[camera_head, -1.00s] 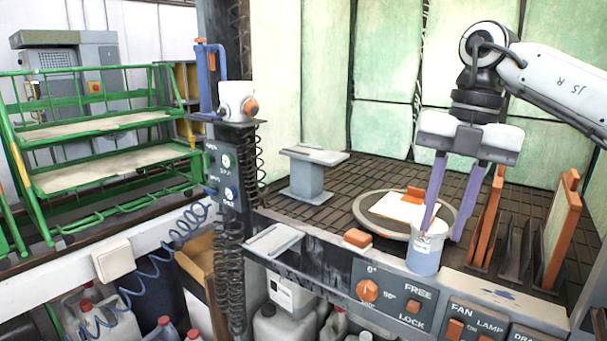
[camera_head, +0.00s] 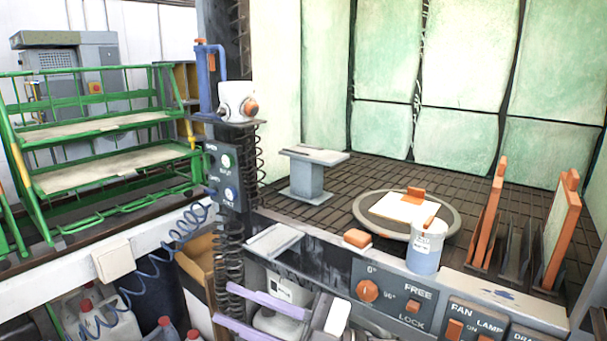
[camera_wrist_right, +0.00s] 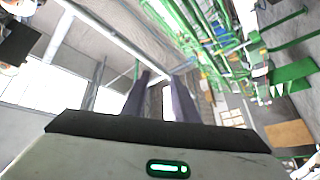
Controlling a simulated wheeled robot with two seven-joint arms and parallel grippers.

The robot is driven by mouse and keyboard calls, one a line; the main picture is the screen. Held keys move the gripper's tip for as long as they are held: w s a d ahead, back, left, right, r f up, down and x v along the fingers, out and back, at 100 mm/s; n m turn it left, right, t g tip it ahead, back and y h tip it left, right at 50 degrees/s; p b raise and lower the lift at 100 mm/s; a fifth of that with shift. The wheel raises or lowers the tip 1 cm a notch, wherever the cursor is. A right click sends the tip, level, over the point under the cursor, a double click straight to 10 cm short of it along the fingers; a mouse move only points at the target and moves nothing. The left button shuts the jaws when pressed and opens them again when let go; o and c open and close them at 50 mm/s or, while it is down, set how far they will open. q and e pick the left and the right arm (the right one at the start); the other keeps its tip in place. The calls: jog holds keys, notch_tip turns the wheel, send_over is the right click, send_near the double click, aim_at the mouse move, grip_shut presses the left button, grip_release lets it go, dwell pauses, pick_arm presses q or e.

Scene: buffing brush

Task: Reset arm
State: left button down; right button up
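My right gripper (camera_head: 226,306) is low in the head view, in front of the bench's front panel. Its two purple fingers point left, spread apart, with nothing between them. In the right wrist view the fingers (camera_wrist_right: 162,78) are also apart and empty. A blue-grey cup (camera_head: 426,253) with a white label stands upright on the bench's front ledge, with an orange handle (camera_head: 430,222) showing at its top. The gripper is well left of the cup and below it. My left gripper is not in view.
A round turntable (camera_head: 450,222) holds a white panel (camera_head: 398,208) with an orange block. A small orange-and-white block (camera_head: 357,238) lies on the ledge. Orange-edged panels (camera_head: 562,230) stand in racks at the right. A post (camera_head: 228,165) with hoses rises at the left.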

jog(key=d+f+m+t+h, duration=0.6)
jog(key=d+f+m+h, duration=0.1)
jog(key=f+m, duration=0.35)
jog(key=d+f+m+t+h, duration=0.65)
jog(key=d+f+m, duration=0.2)
jog(key=f, duration=0.25)
jog(key=s+d+f+m+g+h, duration=0.2)
jog(key=s+d+f+g, duration=0.2)
jog(key=s+f, duration=0.5)
jog(key=s+d+f+m+g+h, duration=0.2)
jog(key=s+d+f+g+h, duration=0.1)
jog(key=s+d+f, duration=0.3)
jog(key=s+f, duration=0.2)
jog(key=s, duration=0.2)
jog(key=shift+f+g, duration=0.35)
jog(key=shift+f, duration=0.05)
